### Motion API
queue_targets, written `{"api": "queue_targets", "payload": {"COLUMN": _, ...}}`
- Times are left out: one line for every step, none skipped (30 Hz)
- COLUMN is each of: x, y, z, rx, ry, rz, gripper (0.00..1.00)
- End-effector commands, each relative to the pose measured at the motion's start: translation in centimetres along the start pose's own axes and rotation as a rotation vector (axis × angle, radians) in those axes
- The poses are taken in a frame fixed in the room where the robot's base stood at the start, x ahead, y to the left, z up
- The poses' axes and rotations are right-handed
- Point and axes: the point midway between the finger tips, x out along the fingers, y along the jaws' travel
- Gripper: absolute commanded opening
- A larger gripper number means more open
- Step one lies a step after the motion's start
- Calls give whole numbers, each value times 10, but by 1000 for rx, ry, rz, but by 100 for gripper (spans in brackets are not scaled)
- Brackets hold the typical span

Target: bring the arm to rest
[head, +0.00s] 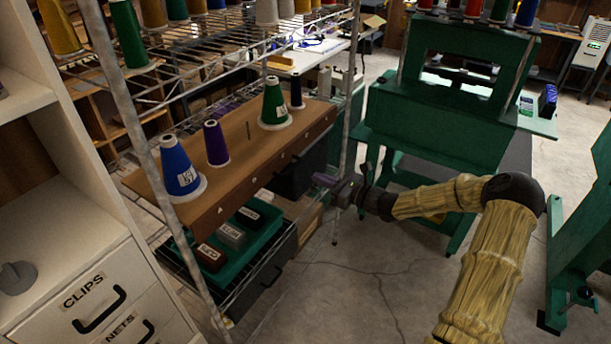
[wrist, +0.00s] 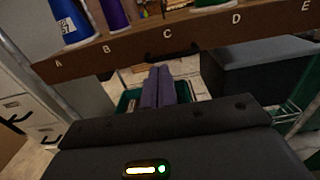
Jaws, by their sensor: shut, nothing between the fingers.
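My arm reaches in from the right in the head view, and my gripper (head: 325,181) is in front of the wooden shelf board (head: 235,178). The gripper is shut and empty. In the wrist view its two purple-grey fingers (wrist: 160,72) lie side by side, pointing at the space just below the board's front edge, under the letter C. In the head view the fingertips are small and appear close to the board's right part; I cannot tell the exact gap.
The board holds a blue cone (head: 180,168), a purple cone (head: 215,143), a green cone (head: 275,103) and a dark cone (head: 296,90). Below is a green tray (head: 232,262) with labelled blocks. A rack post (head: 349,100) stands near my gripper. A green machine (head: 440,125) stands behind. Floor (head: 370,285) is clear.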

Motion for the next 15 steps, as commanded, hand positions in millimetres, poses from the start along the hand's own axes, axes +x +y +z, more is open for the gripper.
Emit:
{"api": "queue_targets", "payload": {"x": -8, "y": -1, "z": -1, "rx": 0, "ry": 1, "rz": -2, "gripper": 0}}
{"api": "queue_targets", "payload": {"x": -12, "y": -1, "z": -1, "rx": 0, "ry": 0, "rz": -3, "gripper": 0}}
{"api": "queue_targets", "payload": {"x": -16, "y": -1, "z": -1, "rx": 0, "ry": 0, "rz": -3, "gripper": 0}}
{"api": "queue_targets", "payload": {"x": -18, "y": -1, "z": 0, "rx": 0, "ry": 0, "rz": -3, "gripper": 0}}
{"api": "queue_targets", "payload": {"x": -19, "y": -1, "z": 0, "rx": 0, "ry": 0, "rz": -3, "gripper": 0}}
{"api": "queue_targets", "payload": {"x": -20, "y": -1, "z": 0, "rx": 1, "ry": 0, "rz": -2, "gripper": 0}}
{"api": "queue_targets", "payload": {"x": -20, "y": -1, "z": 0, "rx": 1, "ry": 0, "rz": -2, "gripper": 0}}
{"api": "queue_targets", "payload": {"x": -20, "y": -1, "z": 0, "rx": 1, "ry": 0, "rz": -2, "gripper": 0}}
{"api": "queue_targets", "payload": {"x": -20, "y": -1, "z": 0, "rx": 1, "ry": 0, "rz": -1, "gripper": 0}}
{"api": "queue_targets", "payload": {"x": -20, "y": -1, "z": 0, "rx": 1, "ry": 0, "rz": -1, "gripper": 0}}
{"api": "queue_targets", "payload": {"x": -20, "y": -1, "z": 0, "rx": 1, "ry": 0, "rz": -1, "gripper": 0}}
{"api": "queue_targets", "payload": {"x": -20, "y": -1, "z": 0, "rx": 1, "ry": 0, "rz": -1, "gripper": 0}}
{"api": "queue_targets", "payload": {"x": -20, "y": -1, "z": 0, "rx": 1, "ry": 0, "rz": -1, "gripper": 0}}
{"api": "queue_targets", "payload": {"x": -20, "y": -1, "z": 0, "rx": 1, "ry": 0, "rz": -1, "gripper": 0}}
{"api": "queue_targets", "payload": {"x": -20, "y": 0, "z": 0, "rx": 1, "ry": 0, "rz": -1, "gripper": 0}}
